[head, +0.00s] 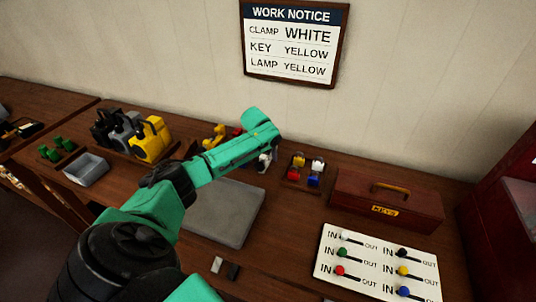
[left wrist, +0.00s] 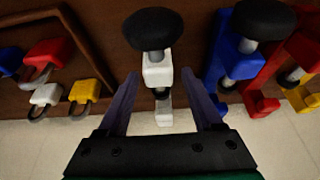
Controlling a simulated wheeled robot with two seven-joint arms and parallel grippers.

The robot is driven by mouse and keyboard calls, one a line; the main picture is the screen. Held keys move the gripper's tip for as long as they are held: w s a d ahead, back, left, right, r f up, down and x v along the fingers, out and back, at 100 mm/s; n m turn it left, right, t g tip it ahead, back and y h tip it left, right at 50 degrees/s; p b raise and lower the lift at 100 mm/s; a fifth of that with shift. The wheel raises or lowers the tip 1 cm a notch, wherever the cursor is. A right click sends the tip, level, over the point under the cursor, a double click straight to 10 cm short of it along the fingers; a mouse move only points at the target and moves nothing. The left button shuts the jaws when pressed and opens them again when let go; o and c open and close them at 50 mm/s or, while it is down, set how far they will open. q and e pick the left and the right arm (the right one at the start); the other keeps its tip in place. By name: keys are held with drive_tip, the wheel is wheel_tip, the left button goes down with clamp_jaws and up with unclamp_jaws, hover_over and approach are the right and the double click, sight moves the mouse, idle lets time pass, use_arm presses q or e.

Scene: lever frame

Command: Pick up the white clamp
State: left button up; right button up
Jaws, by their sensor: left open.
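The white clamp (left wrist: 157,70) has a black round knob (left wrist: 153,28) and stands between the two fingers of my left gripper (left wrist: 160,76) in the left wrist view. The fingers are open, with a visible gap on each side of the clamp. In the head view the white clamp (head: 265,161) shows partly beyond the end of my green left arm, which hides the fingertips there. A blue clamp (left wrist: 236,52), a red clamp (left wrist: 272,70) and a yellow clamp (left wrist: 300,98) stand beside it in the left wrist view. My right gripper is not in view.
Coloured padlocks (head: 315,181) sit right of the clamps, before a red KEYS box (head: 385,208). A grey mat (head: 240,212) and a lever panel (head: 375,265) lie nearer. Lanterns (head: 150,140) and a grey bin (head: 86,170) are left. The notice (head: 293,42) reads clamp white.

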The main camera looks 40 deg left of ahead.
use_arm(q)
drive_tip(key=shift+x, duration=0.85)
clamp_jaws()
idle(0.8)
